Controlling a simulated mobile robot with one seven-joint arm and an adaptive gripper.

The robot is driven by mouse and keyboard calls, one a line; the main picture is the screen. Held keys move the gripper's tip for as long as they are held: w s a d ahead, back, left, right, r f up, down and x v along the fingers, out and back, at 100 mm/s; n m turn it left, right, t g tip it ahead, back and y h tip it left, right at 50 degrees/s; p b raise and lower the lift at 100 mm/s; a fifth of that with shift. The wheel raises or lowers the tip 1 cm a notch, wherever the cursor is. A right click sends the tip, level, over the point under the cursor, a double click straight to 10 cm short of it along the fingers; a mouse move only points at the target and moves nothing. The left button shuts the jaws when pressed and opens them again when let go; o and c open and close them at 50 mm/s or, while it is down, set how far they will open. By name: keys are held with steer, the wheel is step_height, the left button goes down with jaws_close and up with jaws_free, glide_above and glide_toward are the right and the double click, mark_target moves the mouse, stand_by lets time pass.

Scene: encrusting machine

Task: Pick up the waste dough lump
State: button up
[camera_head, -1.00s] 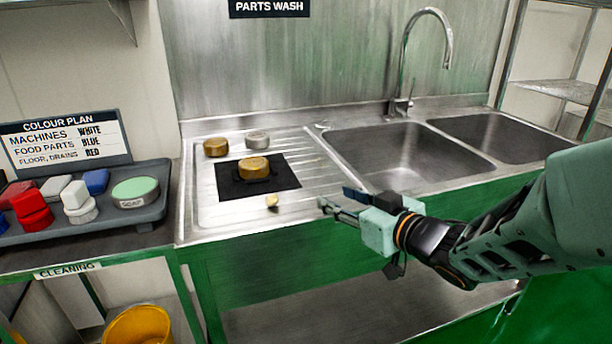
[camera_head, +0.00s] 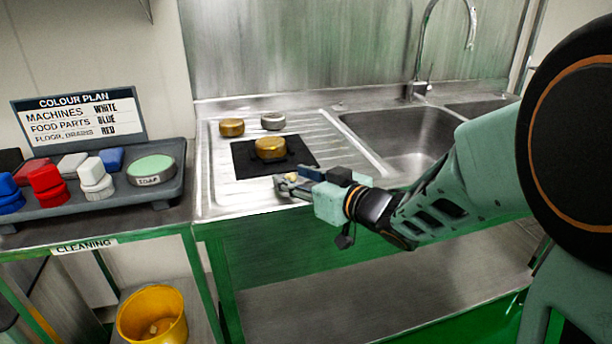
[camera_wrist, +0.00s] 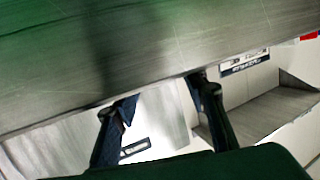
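The waste dough lump (camera_head: 291,177) is a small pale yellow piece on the steel drainboard, just in front of the black mat. My gripper (camera_head: 284,183) is at the drainboard's front edge, its fingertips beside the lump and partly hiding it. Whether they touch it I cannot tell. In the wrist view my gripper (camera_wrist: 163,92) shows two dark fingers spread apart with a gap between them. I cannot make out the lump in the wrist view.
A brass part (camera_head: 270,149) sits on the black mat (camera_head: 243,162). Another brass part (camera_head: 231,127) and a steel part (camera_head: 273,121) stand behind. A cleaning tray (camera_head: 110,204) is left, the sink basin (camera_head: 400,135) right. A yellow bucket (camera_head: 152,318) is below.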

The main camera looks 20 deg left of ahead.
steer(key=shift+x, duration=0.95)
steer(key=c, duration=0.9)
steer(key=shift+r, duration=0.2)
